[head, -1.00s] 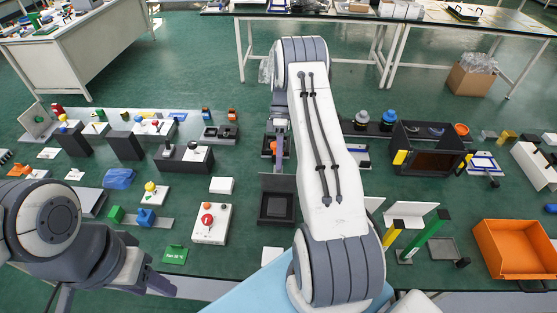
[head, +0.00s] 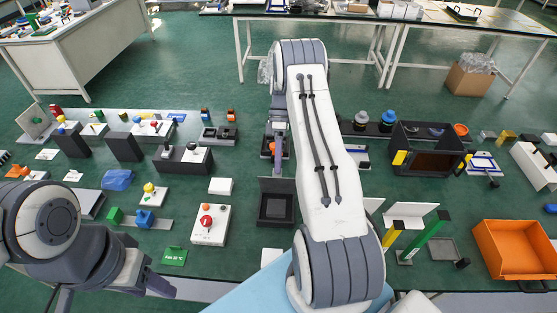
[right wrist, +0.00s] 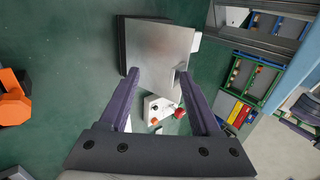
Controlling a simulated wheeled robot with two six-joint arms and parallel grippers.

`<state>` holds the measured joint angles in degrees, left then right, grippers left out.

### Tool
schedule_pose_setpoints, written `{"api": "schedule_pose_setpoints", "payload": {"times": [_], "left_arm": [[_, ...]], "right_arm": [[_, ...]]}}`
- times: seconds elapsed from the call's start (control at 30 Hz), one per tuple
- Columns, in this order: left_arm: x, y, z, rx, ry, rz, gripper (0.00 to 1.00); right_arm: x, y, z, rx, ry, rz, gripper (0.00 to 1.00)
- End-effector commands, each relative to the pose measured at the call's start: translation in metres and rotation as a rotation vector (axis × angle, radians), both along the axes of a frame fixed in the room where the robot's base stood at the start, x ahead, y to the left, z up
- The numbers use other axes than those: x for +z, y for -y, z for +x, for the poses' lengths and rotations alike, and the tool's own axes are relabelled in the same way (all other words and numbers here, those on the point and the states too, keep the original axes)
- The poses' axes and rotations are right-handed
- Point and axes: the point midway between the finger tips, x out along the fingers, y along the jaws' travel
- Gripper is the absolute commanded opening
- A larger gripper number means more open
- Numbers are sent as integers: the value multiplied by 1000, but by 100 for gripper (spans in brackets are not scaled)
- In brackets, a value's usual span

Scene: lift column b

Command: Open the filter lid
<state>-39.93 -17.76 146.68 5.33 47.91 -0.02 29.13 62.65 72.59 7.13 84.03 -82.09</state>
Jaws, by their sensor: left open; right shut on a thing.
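The filter is a black square box (head: 276,209) on the bench, left of my right arm in the head view. Its grey lid (head: 276,185) stands raised at the far side of the box. In the right wrist view the lid is a bare grey metal plate (right wrist: 158,50) with a dark edge behind it. My right gripper (right wrist: 158,72) has its fingers at the plate's near edge and is shut on the lid; the exact contact is hard to see. In the head view its fingers (head: 278,155) hang just beyond the lid. My left gripper (head: 158,284) is open and empty at lower left.
A white box with a red button (head: 210,224) stands left of the filter, and a small white block (head: 221,186) lies beyond it. A black open-fronted box (head: 425,150) and an orange bin (head: 515,248) are at right. A green sign (head: 175,257) lies near my left gripper.

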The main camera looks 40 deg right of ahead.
Motion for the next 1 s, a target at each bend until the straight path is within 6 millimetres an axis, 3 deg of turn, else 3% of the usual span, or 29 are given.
{"api": "schedule_pose_setpoints", "payload": {"times": [0.17, 0.6, 1.0], "left_arm": [[-6, 0, 0, 0, 0, 0, 50], [-21, 0, 0, 0, 0, 0, 50], [-23, 0, 0, 0, 0, 0, 50]], "right_arm": [[3, 5, 9, -3, 13, -6, 38], [64, 36, 43, -1, 6, -3, 38], [81, 43, 50, -1, 1, 0, 38]]}}
